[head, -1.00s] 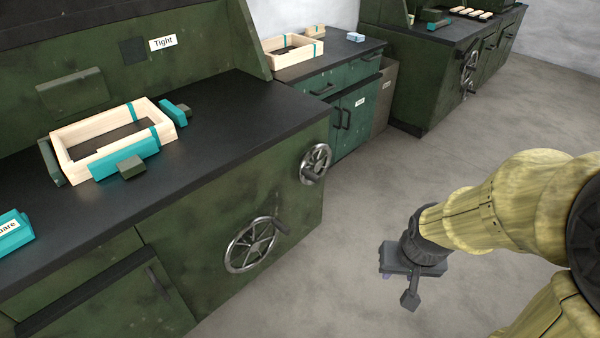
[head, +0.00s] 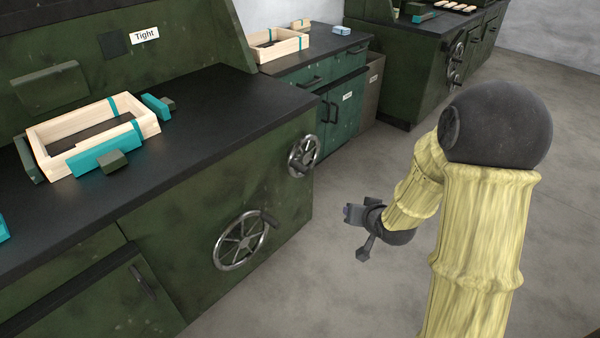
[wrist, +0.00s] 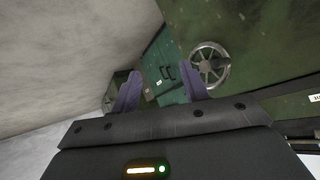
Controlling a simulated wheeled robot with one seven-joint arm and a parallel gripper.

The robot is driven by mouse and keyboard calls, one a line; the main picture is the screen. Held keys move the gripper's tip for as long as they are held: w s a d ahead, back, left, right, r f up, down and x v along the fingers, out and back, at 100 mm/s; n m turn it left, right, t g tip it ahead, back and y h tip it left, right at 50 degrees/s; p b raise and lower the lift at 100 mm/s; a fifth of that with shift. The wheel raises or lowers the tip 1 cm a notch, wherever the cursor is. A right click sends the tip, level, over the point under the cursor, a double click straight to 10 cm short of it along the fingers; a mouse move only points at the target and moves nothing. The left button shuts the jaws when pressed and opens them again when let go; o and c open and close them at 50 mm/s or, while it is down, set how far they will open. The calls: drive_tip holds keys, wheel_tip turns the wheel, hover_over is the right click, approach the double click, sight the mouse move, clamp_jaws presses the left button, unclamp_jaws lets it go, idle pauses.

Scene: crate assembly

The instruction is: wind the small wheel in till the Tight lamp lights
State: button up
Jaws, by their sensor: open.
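The small wheel (head: 303,156) is a metal handwheel with a grip, on the green bench front near its right corner. A larger handwheel (head: 240,240) sits lower and to the left. The Tight lamp (head: 113,44) is a dark, unlit square beside the Tight label (head: 145,35). My gripper (head: 352,213) is right of the small wheel and lower in the picture, apart from it, over the floor. In the wrist view its purple fingers (wrist: 160,80) are spread and empty. A wheel (wrist: 209,65) shows beyond the right finger; which one is uncertain.
A wooden crate frame (head: 93,137) lies on the black worktop between teal-faced clamp blocks (head: 107,150). A teal cabinet (head: 340,110) stands behind the bench. Another green bench (head: 415,70) stands farther back. The floor (head: 330,285) around my gripper is clear.

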sight(296, 160)
drive_tip(key=w+a+f+m+t+y+b, duration=0.4)
drive_tip(key=w+a+f+t+y, duration=0.1)
drive_tip(key=a+t+y, duration=0.2)
drive_tip(key=shift+a+f+m+t+y, duration=0.15)
drive_tip(key=shift+f+m+t+y, duration=0.25)
drive_tip(key=shift+y, duration=0.4)
drive_tip(key=shift+w+a, duration=0.1)
drive_tip(key=b+x, duration=0.5)
drive_tip(key=x, duration=1.2)
drive_tip(key=shift+w, duration=0.1)
clamp_jaws()
